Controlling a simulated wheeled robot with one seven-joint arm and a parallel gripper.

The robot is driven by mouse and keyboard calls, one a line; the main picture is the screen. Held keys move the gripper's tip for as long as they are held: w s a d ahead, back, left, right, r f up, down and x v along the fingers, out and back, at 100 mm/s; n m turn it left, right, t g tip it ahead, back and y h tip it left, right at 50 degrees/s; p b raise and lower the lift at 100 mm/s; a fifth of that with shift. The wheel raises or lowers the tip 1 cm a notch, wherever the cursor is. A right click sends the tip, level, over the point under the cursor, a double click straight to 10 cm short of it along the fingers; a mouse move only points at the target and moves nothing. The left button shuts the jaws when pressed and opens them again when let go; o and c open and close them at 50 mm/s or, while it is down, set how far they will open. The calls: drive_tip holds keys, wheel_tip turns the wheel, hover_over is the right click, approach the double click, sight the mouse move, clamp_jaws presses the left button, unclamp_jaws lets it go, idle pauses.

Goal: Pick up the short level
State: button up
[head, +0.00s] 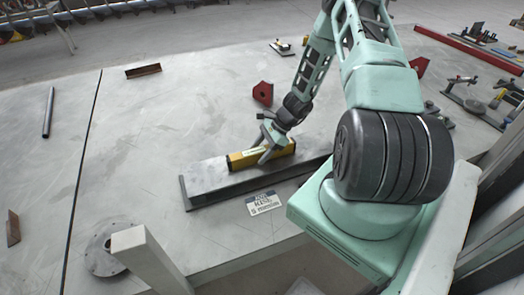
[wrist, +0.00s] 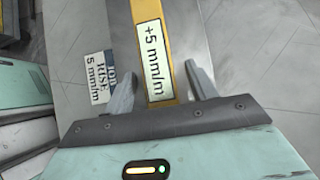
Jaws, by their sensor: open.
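The short level is a yellow bar (head: 240,160) with a white label, lying on a grey steel beam (head: 205,178) in the head view. In the wrist view the level (wrist: 148,12) runs up the picture with its label "+5 mm/m" facing me. My gripper (head: 268,150) is over the level in the head view. In the wrist view my gripper (wrist: 160,80) is open, with one finger on each side of the level and visible gaps between. I cannot tell how far down the fingers reach. My gripper hides part of the level in the head view.
A white card (head: 263,203) with printed text lies on the table in front of the beam. A red block (head: 263,93) stands behind. A round flange (head: 105,250) and a dark tube (head: 48,112) lie left. Clamps (head: 470,95) crowd the right. The left table is mostly clear.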

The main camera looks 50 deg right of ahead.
drive_tip(key=shift+w+a+f, duration=0.15)
drive_tip(key=shift+a+f, duration=0.1)
drive_tip(key=shift+f, duration=0.15)
drive_tip(key=c, duration=1.2)
clamp_jaws()
drive_tip(key=shift+r, duration=0.15)
